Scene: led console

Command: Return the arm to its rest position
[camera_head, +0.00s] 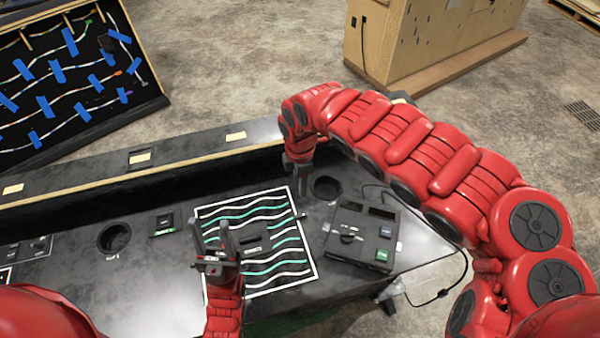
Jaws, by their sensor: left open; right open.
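My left gripper (222,243) is open and empty, pointing away from me above the left part of the striped panel (283,281) on the black console (150,290). My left arm shows at the lower left and below that gripper. My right arm arches from the lower right up over the console's right side. My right gripper (298,188) hangs down from it at the panel's far right corner, next to a round hole (326,187). Its fingertips are small in this view, and I see nothing held between them. The panel carries wavy green and white strips.
A black control box (362,236) with a knob and green button sits right of the panel, its cable trailing right. Another round hole (114,237) is at left. A raised ledge (190,150) runs along the back. A slanted board (70,75) and wooden crate (430,40) stand beyond.

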